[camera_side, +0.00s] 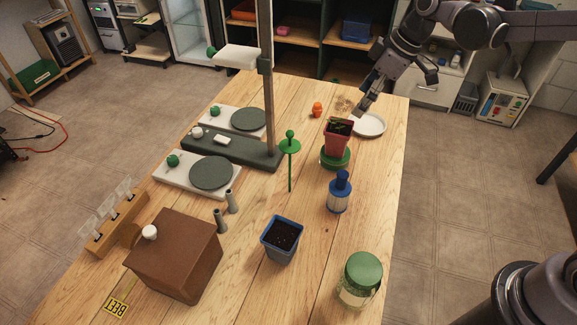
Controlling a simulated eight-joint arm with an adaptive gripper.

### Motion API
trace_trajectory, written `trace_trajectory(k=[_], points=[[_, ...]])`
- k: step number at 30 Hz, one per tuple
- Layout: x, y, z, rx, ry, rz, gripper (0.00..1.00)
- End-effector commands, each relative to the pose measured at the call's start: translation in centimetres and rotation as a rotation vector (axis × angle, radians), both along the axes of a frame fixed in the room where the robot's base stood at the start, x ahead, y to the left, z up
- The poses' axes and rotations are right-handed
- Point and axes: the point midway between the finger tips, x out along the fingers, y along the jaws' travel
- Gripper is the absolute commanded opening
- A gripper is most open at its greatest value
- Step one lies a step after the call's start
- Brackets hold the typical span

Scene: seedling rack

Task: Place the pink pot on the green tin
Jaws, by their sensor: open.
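The pink pot (337,140), with dark soil and a bit of green in it, stands upright on top of the green tin (335,159) at the right side of the table. It looks roughly centred there. My gripper (360,113) is open and empty. It is just behind and to the right of the pot, near the left edge of the white saucer, apart from the pot as far as this view shows. Part of the tin's top is hidden under the pot.
A white saucer (370,125) lies behind the pot. A blue bottle (339,194) stands in front of the tin, a green stake (290,160) to its left. A blue pot (282,240), a green-lidded jar (360,280) and a brown box (180,260) stand nearer the front.

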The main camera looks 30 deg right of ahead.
Motion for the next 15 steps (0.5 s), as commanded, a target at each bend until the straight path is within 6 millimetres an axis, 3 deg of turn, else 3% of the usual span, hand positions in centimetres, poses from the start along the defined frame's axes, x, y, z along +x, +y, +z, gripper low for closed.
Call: trace_trajectory(k=[8, 15], points=[[-2.0, -0.7, 1.5, -0.003, -0.009, -0.063, 0.83], [-8.0, -2.5, 2.6, -0.005, -0.056, -0.304, 0.83]])
